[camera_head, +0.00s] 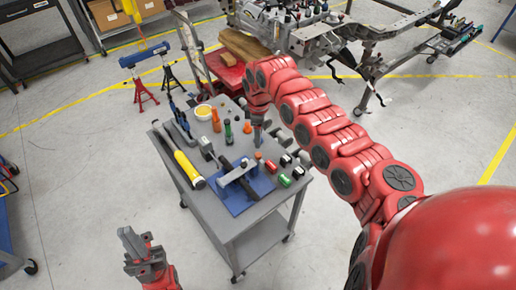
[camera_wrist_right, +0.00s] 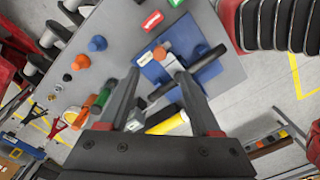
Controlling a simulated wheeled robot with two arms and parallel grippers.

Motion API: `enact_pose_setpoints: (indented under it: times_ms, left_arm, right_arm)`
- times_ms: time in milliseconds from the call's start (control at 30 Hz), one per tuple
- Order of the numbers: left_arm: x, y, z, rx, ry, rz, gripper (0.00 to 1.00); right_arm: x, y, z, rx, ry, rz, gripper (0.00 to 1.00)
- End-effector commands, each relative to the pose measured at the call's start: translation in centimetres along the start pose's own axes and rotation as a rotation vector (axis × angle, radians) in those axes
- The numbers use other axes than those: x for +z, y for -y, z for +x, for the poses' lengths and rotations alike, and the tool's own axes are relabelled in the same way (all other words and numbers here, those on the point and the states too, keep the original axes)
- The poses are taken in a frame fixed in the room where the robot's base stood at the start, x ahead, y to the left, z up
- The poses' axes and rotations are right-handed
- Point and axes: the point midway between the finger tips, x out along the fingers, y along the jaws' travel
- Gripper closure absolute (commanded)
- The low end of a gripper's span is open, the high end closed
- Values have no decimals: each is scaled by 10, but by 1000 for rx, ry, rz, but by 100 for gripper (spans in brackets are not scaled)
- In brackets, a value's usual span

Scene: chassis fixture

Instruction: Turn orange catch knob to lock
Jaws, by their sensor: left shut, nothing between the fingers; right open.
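In the right wrist view the orange catch knob (camera_wrist_right: 160,53) sits on the fixture's blue plate (camera_wrist_right: 210,72), at the end of a small grey block. I cannot make the knob out clearly in the head view. The blue plate (camera_head: 234,207) lies on the grey cart there and carries a grey block and a dark bar. My right gripper (camera_wrist_right: 157,75) is open and empty above the cart, with the knob seen just beyond and between its fingertips. My left gripper (camera_head: 133,245) is shut and empty, off the cart at the lower left.
A vehicle chassis (camera_head: 318,38) stands behind.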

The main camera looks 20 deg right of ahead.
Motion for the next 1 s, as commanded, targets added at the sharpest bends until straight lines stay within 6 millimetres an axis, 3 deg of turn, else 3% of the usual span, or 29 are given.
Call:
enact_pose_setpoints:
  times_ms: [33,167,300,400,600,900,1000]
  left_arm:
    - [-2,0,10,0,0,0,100]
    - [-3,1,19,0,0,0,100]
    - [-4,1,24,0,0,0,100]
    - [-4,1,22,0,0,0,100]
    - [-4,1,23,0,0,0,100]
    - [-4,1,23,0,0,0,100]
    - [-4,1,23,0,0,0,100]
  right_arm:
    - [0,3,9,-8,3,-2,35]
    - [-1,3,40,-5,2,-3,35]
    - [-2,3,72,-5,1,-3,35]
    - [-2,1,85,0,-1,-3,35]
    - [-1,0,98,3,-1,-1,35]
    - [-1,-1,100,3,-1,0,35]
    - [-1,-1,100,3,-1,0,53]
